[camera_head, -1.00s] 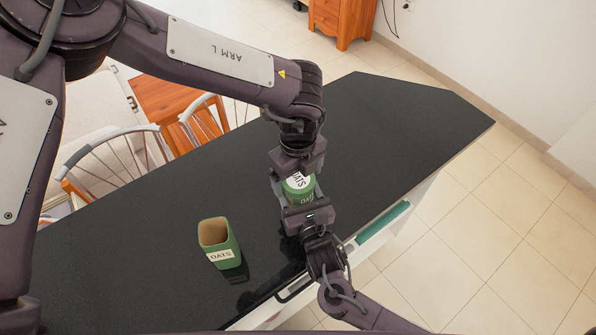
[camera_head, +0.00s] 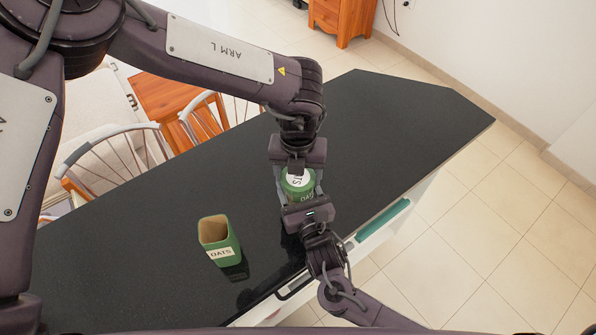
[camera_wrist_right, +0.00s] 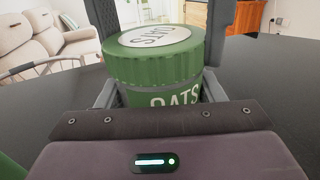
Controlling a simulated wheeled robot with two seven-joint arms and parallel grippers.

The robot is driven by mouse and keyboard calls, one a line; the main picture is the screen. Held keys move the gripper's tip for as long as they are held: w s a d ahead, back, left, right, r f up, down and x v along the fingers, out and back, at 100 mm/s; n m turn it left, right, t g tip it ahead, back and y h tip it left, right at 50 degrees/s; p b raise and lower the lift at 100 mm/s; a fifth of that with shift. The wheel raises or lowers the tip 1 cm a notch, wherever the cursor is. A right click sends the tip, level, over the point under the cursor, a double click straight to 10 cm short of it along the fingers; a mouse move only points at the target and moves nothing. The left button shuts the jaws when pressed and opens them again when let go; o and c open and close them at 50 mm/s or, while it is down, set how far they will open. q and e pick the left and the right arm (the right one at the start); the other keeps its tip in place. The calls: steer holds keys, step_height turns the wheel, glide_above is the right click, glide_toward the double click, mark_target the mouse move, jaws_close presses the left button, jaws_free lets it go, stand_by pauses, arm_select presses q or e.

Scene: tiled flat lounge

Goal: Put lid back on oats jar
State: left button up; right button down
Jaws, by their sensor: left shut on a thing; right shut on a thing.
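The oats jar (camera_head: 298,197) is round and green and stands upright over the counter edge area. Its green ribbed lid (camera_head: 297,181), with a white label on top, sits on the jar's mouth; the lid also shows in the right wrist view (camera_wrist_right: 153,55). Whether it is fully screwed down cannot be told. My left gripper (camera_head: 296,173) reaches in from the far side and is shut on the lid, its dark fingers flanking it. My right gripper (camera_head: 300,193) is shut on the jar body (camera_wrist_right: 165,95) below the lid, from the near side.
An open, empty-looking green square oats box (camera_head: 219,243) stands on the dark counter (camera_head: 130,240) to the left. Chairs (camera_head: 115,150) and a wooden table (camera_head: 170,105) are beyond the far edge. The counter's right part is clear.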

arm_select(q)
steer(key=o, duration=1.1)
steer(key=shift+r, duration=0.1)
steer(key=shift+r, duration=2.2)
steer(key=shift+c, duration=0.4)
steer(key=shift+d+r+n, duration=0.2)
steer(key=shift+d+n, duration=0.05)
steer(key=shift+n, duration=0.55)
steer(key=shift+s+d+r+n, duration=0.15)
steer(key=shift+r+n, duration=0.2)
steer(key=shift+n, duration=0.55)
steer(key=r+n, duration=0.1)
steer(key=n, duration=0.2)
steer(key=shift+r, duration=0.2)
steer(key=shift+a+r+n, duration=0.4)
steer(key=shift+r+n, duration=0.05)
steer(key=shift+n, duration=0.55)
